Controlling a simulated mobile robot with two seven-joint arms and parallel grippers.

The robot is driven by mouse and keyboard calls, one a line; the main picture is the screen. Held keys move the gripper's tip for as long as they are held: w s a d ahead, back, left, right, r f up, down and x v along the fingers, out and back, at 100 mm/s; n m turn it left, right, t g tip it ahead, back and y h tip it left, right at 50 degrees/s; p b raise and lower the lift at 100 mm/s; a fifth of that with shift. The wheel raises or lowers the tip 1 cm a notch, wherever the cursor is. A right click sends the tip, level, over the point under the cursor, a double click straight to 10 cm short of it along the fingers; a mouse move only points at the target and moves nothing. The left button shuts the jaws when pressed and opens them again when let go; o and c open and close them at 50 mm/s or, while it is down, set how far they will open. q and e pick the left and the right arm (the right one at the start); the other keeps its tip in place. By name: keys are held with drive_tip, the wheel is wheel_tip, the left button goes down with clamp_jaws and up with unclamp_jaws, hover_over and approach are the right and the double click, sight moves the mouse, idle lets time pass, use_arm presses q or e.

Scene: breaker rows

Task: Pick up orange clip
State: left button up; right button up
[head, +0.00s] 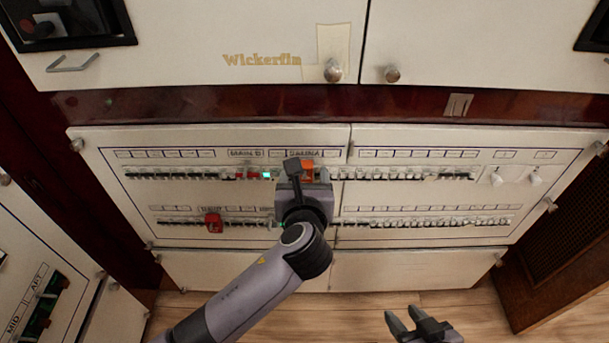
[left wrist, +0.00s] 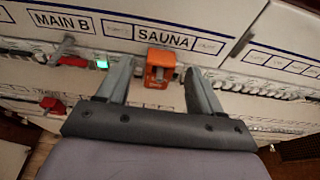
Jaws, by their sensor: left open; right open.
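The orange clip (left wrist: 160,68) sits on the upper breaker row under the SAUNA label in the left wrist view. In the head view the orange clip (head: 307,170) shows partly behind my left gripper. My left gripper (head: 308,172) is open at the panel. In the left wrist view the fingers of my left gripper (left wrist: 158,75) stand on either side of the clip, with gaps, and I cannot tell whether they reach its depth. My right gripper (head: 415,322) is open and empty, low in the head view near the wooden floor.
The breaker panel (head: 430,230) carries two rows of switches. A red clip (head: 213,222) sits on the lower row at left. A green light (head: 267,175) and red switches lie left of the orange clip. White knobs (head: 534,178) stick out at right.

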use_arm(q)
drive_tip(key=shift+x, duration=0.8)
drive_tip(key=shift+c, duration=0.3)
drive_tip(key=c, duration=1.1)
drive_tip(key=shift+o, duration=0.2)
